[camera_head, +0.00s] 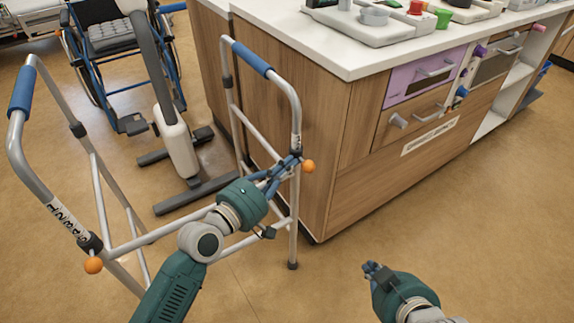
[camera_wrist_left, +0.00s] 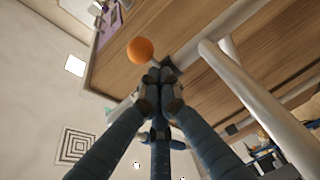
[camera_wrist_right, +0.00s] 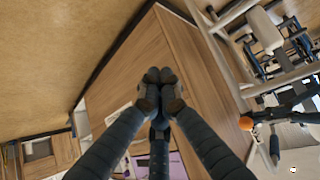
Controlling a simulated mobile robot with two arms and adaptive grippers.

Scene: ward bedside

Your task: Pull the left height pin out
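The walking frame has grey tubes and blue grips. An orange ball-headed pin (camera_head: 308,166) shows at its right leg (camera_head: 295,215), and another orange pin (camera_head: 93,265) is at its near left leg. My left gripper (camera_head: 294,161) is at the right leg, close to that leg's orange pin. In the left wrist view, its fingertips (camera_wrist_left: 160,77) are together, and the orange ball (camera_wrist_left: 140,50) is just beyond them, up and left, not between them. Whether they touch the pin is unclear. My right gripper (camera_head: 370,268) is shut and empty over the floor, away from the frame.
A wooden cabinet (camera_head: 345,195) with a white top (camera_head: 300,45) stands close behind the right leg. A wheelchair (camera_head: 110,50) and a white-and-grey stand (camera_head: 176,140) are behind the frame. The floor (camera_head: 480,220) at the right front is clear.

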